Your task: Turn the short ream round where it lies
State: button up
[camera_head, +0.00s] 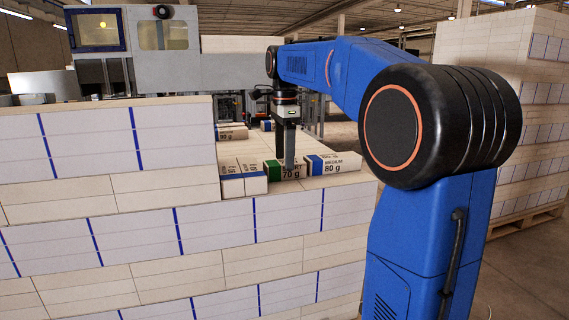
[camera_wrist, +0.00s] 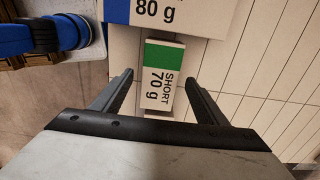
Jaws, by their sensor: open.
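The short ream (camera_wrist: 163,76) is a small white pack with a green band, marked SHORT 70 g. In the wrist view it lies between the two fingers of my gripper (camera_wrist: 158,82), with a gap on each side. The fingers are open and do not touch it. In the head view my gripper (camera_head: 288,165) points down in front of the short ream (camera_head: 273,184) and hides part of it. The ream lies on the top layer of the stack (camera_head: 348,180).
A blue-banded ream marked MEDIUM 80 g (camera_head: 335,163) lies close to the short one, at its green end in the wrist view (camera_wrist: 170,12). Other blue-banded reams (camera_head: 243,184) lie to the left. A higher block of reams (camera_head: 100,150) stands at left. A tall stack (camera_head: 530,90) stands at right.

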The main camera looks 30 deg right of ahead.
jog(key=shift+f, duration=1.25)
jog(key=c, duration=1.3)
jog(key=shift+r, duration=0.15)
jog(key=n, duration=0.4)
jog(key=shift+n, duration=1)
